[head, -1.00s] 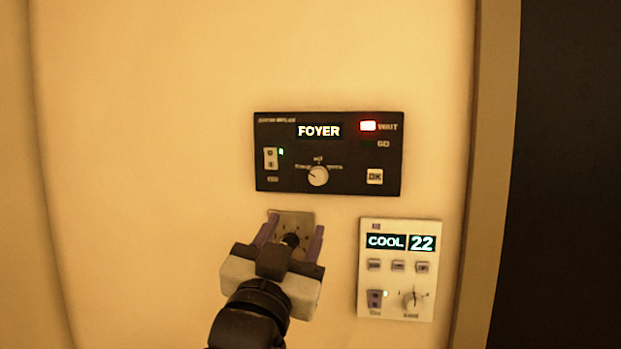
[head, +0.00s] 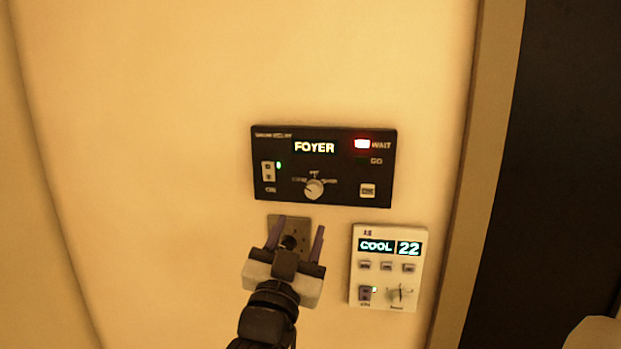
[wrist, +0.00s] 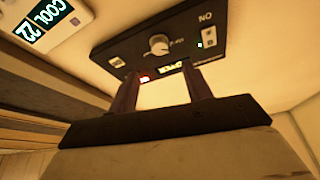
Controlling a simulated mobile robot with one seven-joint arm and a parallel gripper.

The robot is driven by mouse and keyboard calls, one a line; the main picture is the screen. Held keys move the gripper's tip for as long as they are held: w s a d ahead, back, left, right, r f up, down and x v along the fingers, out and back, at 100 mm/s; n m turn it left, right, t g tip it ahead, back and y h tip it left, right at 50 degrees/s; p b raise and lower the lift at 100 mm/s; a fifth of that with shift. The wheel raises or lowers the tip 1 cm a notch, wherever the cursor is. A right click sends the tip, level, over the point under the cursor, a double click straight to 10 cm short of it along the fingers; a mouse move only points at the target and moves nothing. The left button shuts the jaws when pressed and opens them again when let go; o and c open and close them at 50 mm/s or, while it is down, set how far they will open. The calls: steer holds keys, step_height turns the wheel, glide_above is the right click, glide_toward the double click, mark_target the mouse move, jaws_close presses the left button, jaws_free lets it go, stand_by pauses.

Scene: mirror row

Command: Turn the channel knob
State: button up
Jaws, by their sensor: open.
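The channel knob (head: 314,188) is a round pale knob at the lower middle of a black wall panel (head: 343,192). The panel's display (head: 314,147) reads FOYER, and a red light (head: 362,144) glows beside WAIT. My gripper (head: 296,232) is open and empty, just below the panel and lower left of the knob, not touching it. In the wrist view the knob (wrist: 159,44) shows above and between my two fingers (wrist: 160,88), with space between them.
A white thermostat panel (head: 388,292) reading COOL 22 is to the right of my gripper. A small metal plate (head: 276,226) is on the wall behind my fingers. A pale OK button (head: 367,190) is right of the knob. A door frame and dark opening (head: 560,150) are at the right.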

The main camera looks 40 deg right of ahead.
mark_target(313, 192)
steer(key=p+x, duration=0.2)
steer(key=x, duration=0.6)
steer(key=shift+w+d+p, duration=0.2)
steer(key=shift+d+p, duration=0.1)
steer(key=shift+p, duration=0.05)
steer(key=shift+c, duration=0.3)
steer(key=c, duration=0.9)
